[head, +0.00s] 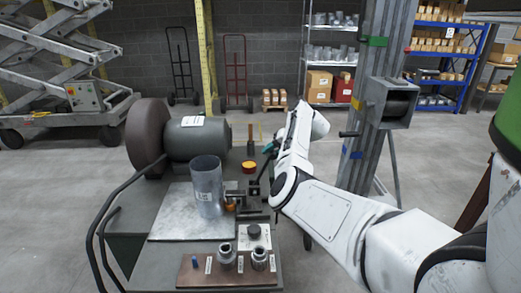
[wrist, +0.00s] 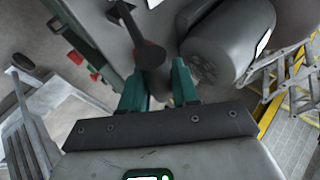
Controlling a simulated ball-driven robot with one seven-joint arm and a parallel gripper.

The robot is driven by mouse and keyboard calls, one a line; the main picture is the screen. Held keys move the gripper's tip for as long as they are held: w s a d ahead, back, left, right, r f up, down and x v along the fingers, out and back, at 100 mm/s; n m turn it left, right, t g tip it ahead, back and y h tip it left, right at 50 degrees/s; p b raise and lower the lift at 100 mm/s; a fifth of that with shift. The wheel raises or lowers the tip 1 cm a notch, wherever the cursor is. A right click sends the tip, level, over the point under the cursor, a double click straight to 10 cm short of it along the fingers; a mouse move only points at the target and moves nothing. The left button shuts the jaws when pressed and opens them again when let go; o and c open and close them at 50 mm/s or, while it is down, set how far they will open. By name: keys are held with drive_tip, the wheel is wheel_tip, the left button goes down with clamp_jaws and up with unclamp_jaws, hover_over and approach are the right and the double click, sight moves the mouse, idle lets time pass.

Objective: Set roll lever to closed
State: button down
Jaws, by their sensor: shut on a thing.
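My gripper (head: 270,148) is at the far right of the work bench, beside the forming machine. In the wrist view its two teal fingers (wrist: 158,75) are closed in around the dark knob of the roll lever (wrist: 149,54). The lever's dark arm runs up from the knob to the top of the view. In the head view the lever (head: 265,168) is a small dark bar below the fingertips, partly hidden by my gripper. I cannot tell its exact setting.
A grey duct tube (head: 207,187) stands on a metal sheet (head: 165,222) left of the lever. A grey motor with a brown wheel (head: 146,133) is behind it. Fittings stand on a brown board (head: 200,278) in front.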

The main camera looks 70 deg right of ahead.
drive_tip(key=shift+t, duration=0.9)
drive_tip(key=shift+s+d+f+b, duration=0.3)
drive_tip(key=shift+s+f, duration=0.15)
drive_tip(key=shift+s, duration=0.15)
drive_tip(key=shift+s+d+f+b, duration=0.2)
drive_tip(key=shift+s+f+b, duration=0.15)
drive_tip(key=shift+s, duration=0.3)
drive_tip(key=shift+s+d+f+b, duration=0.25)
drive_tip(key=shift+s+f, duration=0.25)
drive_tip(key=shift+s, duration=0.1)
drive_tip(key=shift+f, duration=0.1)
drive_tip(key=c, duration=0.9)
unclamp_jaws()
drive_tip(key=v, duration=1.1)
drive_tip(key=shift+d, duration=0.2)
drive_tip(key=shift+w, duration=0.1)
